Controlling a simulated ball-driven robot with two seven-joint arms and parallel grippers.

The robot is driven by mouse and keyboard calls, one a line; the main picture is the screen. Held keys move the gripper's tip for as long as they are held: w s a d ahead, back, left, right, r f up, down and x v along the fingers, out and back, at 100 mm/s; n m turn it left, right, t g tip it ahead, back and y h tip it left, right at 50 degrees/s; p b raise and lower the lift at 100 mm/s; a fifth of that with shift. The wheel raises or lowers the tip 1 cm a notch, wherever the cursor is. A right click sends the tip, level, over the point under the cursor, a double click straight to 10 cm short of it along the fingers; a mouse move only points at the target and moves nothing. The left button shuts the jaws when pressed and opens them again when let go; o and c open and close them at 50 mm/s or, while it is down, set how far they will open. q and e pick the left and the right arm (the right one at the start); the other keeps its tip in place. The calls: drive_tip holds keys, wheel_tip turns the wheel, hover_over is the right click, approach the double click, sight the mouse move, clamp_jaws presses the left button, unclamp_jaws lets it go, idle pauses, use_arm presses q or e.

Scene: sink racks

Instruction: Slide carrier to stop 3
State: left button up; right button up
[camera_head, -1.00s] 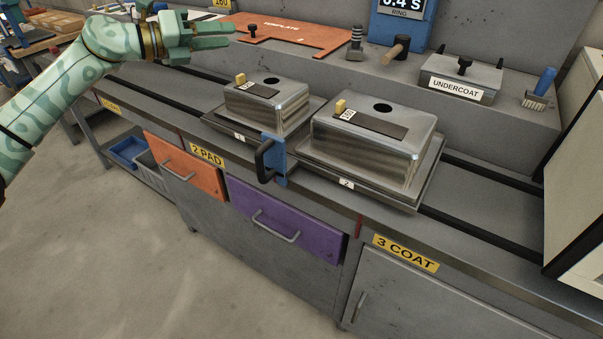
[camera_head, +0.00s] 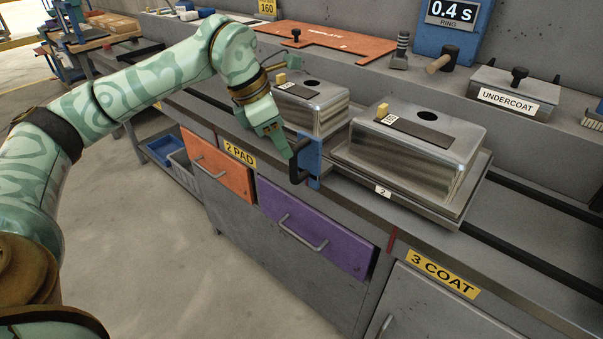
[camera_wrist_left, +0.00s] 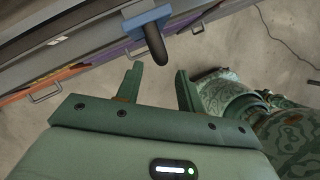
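The carrier (camera_head: 470,205) is a metal tray on dark rails, bearing two steel sinks, the near one (camera_head: 375,165) over plate 2 and the other (camera_head: 305,112) to its left. A blue bracket (camera_head: 314,163) with a black handle (camera_head: 297,162) stands at its front edge. My left gripper (camera_head: 285,150) is just left of the handle, pointing down at it. In the left wrist view the gripper (camera_wrist_left: 158,70) is open, and the handle (camera_wrist_left: 154,46) lies just ahead of the gap between the fingers. A yellow "3 COAT" label (camera_head: 442,273) is on the bench front to the right. My right gripper is out of view.
The rails (camera_head: 540,203) run clear to the right of the carrier. An undercoat box (camera_head: 500,98), a mallet (camera_head: 440,62) and an orange template (camera_head: 330,40) sit on the back ledge. Orange (camera_head: 215,168) and purple (camera_head: 310,230) drawers with handles are below.

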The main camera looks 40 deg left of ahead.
sight(297, 177)
use_arm(q)
drive_tip(key=b+x, duration=0.2)
drive_tip(key=x, duration=0.5)
drive_tip(key=shift+w+f+b, duration=0.1)
drive_tip(key=shift+f+b, duration=0.15)
drive_tip(key=shift+b, duration=0.05)
drive_tip(key=shift+w+d+f, duration=0.15)
drive_tip(key=shift+f, duration=0.25)
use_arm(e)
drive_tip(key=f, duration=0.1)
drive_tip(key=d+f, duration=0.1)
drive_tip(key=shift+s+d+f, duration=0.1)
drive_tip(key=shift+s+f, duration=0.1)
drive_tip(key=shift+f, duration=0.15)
use_arm(q)
clamp_jaws()
